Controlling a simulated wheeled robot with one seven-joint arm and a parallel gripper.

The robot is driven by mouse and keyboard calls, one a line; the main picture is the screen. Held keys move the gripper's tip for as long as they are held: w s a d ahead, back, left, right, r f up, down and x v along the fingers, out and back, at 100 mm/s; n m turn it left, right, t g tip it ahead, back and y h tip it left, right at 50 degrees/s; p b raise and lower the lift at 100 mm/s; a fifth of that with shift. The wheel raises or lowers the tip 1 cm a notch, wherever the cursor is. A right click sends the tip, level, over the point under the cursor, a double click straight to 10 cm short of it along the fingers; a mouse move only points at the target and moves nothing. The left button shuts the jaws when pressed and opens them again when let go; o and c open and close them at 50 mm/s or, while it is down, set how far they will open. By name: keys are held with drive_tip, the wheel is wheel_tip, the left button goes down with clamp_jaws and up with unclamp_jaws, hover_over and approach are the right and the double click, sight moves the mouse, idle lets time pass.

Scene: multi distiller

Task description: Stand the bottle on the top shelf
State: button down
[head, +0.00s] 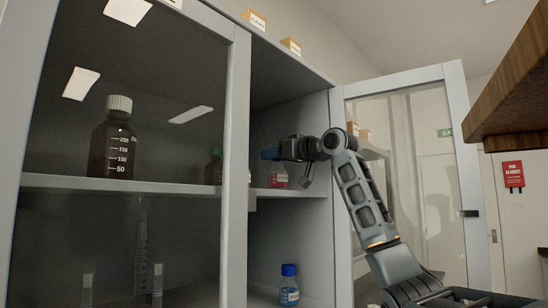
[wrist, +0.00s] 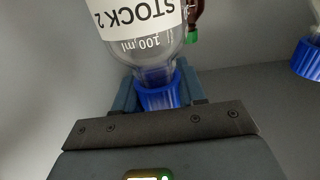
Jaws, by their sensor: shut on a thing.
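A clear glass bottle (wrist: 140,22) labelled "STOCK 2" fills the top of the wrist view, with its blue cap (wrist: 160,97) between my fingers. My gripper (wrist: 158,92) is shut on it at the cap end. In the head view my gripper (head: 271,154) reaches through the open cabinet front, just above the shelf (head: 300,192). A small bottle with pinkish contents (head: 278,176) shows just below the gripper. I cannot tell whether it is the held bottle, nor whether the held bottle's base touches the shelf.
A brown bottle (head: 112,140) stands behind the left glass. A green-capped bottle (head: 216,165) is near the divider and shows in the wrist view (wrist: 194,22). A blue-capped bottle (head: 289,287) stands below. The right door (head: 457,110) is open. A wooden edge (head: 510,90) juts in at right.

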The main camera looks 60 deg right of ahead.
drive_tip(key=shift+f, duration=0.3)
drive_tip(key=shift+f, duration=0.1)
drive_tip(key=c, duration=0.6)
unclamp_jaws()
drive_tip(key=shift+c, duration=0.2)
drive_tip(key=b+v, duration=0.3)
drive_tip(key=v, duration=0.9)
drive_tip(key=shift+a, duration=0.1)
